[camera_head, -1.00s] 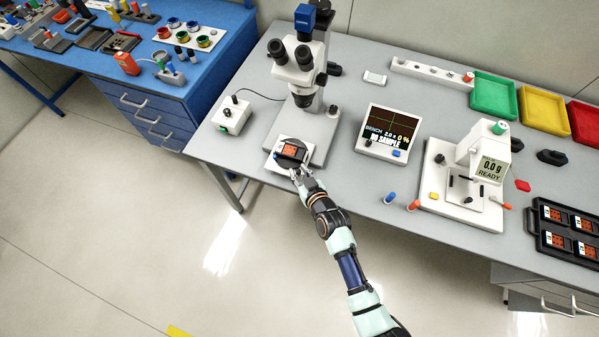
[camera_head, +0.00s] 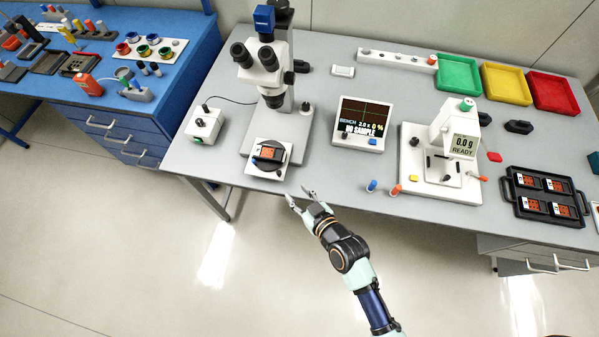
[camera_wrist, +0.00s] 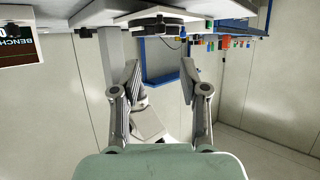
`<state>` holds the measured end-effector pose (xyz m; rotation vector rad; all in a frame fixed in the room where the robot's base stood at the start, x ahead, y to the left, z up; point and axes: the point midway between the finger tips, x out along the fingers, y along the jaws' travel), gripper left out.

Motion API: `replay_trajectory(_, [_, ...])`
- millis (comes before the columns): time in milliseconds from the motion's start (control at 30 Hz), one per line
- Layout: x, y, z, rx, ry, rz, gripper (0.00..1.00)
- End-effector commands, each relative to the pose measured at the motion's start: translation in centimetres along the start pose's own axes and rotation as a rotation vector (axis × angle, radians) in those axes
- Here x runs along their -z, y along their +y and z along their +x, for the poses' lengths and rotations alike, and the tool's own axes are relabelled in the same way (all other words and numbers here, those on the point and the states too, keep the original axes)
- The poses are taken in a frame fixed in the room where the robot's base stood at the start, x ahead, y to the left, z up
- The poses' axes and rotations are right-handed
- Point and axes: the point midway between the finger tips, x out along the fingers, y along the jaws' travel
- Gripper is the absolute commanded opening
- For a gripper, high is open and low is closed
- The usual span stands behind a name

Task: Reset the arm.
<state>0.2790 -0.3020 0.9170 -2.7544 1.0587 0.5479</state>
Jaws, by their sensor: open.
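My gripper (camera_head: 302,199) is open and empty, just off the front edge of the grey bench (camera_head: 330,175). It is apart from the microscope and everything on the bench. In the wrist view its two fingers (camera_wrist: 161,85) are spread, with nothing between them. An orange-faced chip (camera_head: 268,154) lies on the round black holder of the white stage plate (camera_head: 265,171) under the microscope (camera_head: 266,60). The wrist view shows the bench edge and stage at the top, seen upside down.
A black tray (camera_head: 510,205) holds several chips. A blue bench (camera_head: 180,85) is at the left. The floor before the bench is clear.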

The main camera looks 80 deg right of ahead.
Motion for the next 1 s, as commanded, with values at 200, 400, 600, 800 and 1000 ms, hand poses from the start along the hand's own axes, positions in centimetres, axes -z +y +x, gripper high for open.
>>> replay_trajectory(200, [0.0, 0.0, -0.3, 0.000, 0.000, 0.000, 0.44])
replay_trajectory(400, [0.0, 0.0, -0.3, 0.000, 0.000, 0.000, 0.44])
replay_trajectory(600, [0.0, 0.0, -0.2, 0.000, 0.000, 0.000, 0.44])
replay_trajectory(800, [2.0, -2.4, 0.2, 0.061, 0.003, -0.030, 0.44])
replay_trajectory(1000, [10.5, -15.5, -1.3, 0.338, -0.007, -0.169, 0.44])
